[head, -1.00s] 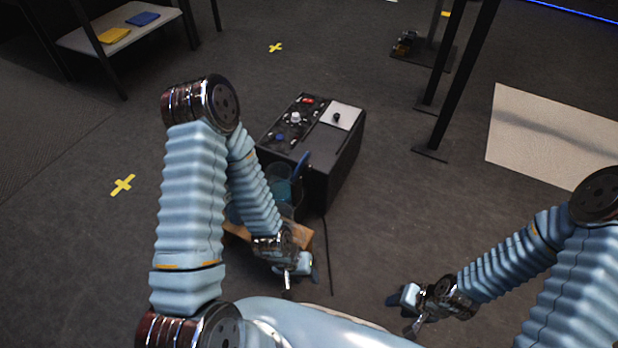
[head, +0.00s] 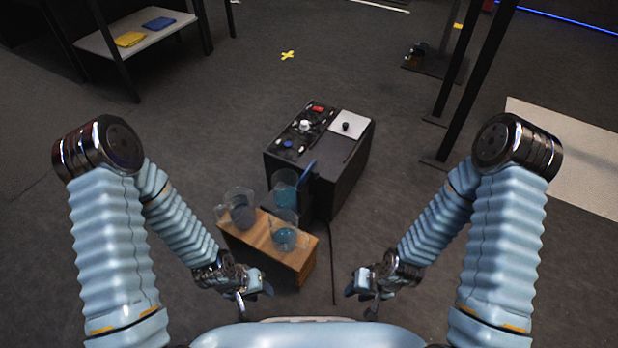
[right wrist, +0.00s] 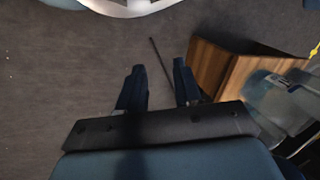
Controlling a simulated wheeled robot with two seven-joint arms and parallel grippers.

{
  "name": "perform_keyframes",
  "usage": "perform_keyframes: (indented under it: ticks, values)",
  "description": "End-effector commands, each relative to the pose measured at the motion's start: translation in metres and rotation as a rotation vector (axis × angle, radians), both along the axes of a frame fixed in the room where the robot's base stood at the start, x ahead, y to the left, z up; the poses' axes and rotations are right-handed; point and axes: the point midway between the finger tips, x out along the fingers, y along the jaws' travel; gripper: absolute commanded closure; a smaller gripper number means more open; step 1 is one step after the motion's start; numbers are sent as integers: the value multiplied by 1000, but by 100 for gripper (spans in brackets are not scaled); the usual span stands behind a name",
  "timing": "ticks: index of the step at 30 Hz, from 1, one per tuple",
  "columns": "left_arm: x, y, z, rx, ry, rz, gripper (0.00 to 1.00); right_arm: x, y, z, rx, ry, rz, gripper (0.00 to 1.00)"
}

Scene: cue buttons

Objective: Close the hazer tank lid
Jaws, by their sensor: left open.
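The hazer is a black box (head: 318,183) on the floor ahead, with knobs and buttons on its top left. A pale square plate with a black knob (head: 350,124), which looks like the tank lid, lies at the back right of its top. A dark flat panel (head: 327,148) is in front of it. I cannot tell whether the plate sits fully down. My left gripper (head: 256,294) is open in front of the wooden block. My right gripper (head: 360,296) is right of the block, well short of the hazer; the right wrist view shows its fingers (right wrist: 160,88) apart and empty.
A wooden block (head: 258,245) stands before the hazer, with clear beakers (head: 238,212) on and around it, some holding teal liquid. A dark cable (head: 332,260) runs along the floor. Black posts (head: 470,80) stand at the right. Floor right of the hazer is clear.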

Motion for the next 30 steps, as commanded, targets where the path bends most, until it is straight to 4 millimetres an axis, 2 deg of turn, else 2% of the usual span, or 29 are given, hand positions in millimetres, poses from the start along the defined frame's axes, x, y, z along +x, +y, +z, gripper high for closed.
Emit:
perform_keyframes:
  ticks: [1,4,6,8,9,11,13,15,18,19,21,24,26,30]
  values:
    - [0,0,-3,0,0,0,59,0,-1,-5,3,29,-42,74]
    - [0,-1,-12,-1,1,0,59,-5,-4,-22,35,214,-293,90]
    - [0,-1,-23,-3,2,-2,59,-9,1,-34,90,453,-604,100]
    - [-1,-2,-32,-5,4,-3,59,-3,12,-37,169,714,-927,100]
    - [-1,-3,-39,-6,4,-3,59,6,22,-34,239,912,-1142,100]
    - [-1,-3,-47,-8,5,-4,59,33,34,-20,365,1227,-1428,100]
    - [-1,-4,-56,-10,6,-5,59,76,38,4,533,1607,-1664,100]
    - [-1,-5,-62,-11,7,-7,59,122,25,31,705,1969,-1776,100]
    - [-2,-6,-69,-14,9,-7,59,173,-9,65,908,2387,-1759,100]
    - [-2,-6,-69,-15,9,-8,59,183,-19,72,-936,-2434,1702,100]
    - [-2,-6,-71,-15,9,-9,59,198,-35,85,-938,-2412,1539,100]
    - [-2,-6,-71,-16,9,-9,59,207,-42,94,-937,-2403,1448,100]
    - [-2,-6,-72,-16,9,-9,59,211,-38,96,-933,-2403,1440,100]
    - [-1,-6,-75,-16,9,-9,59,221,-18,99,-929,-2407,1445,100]
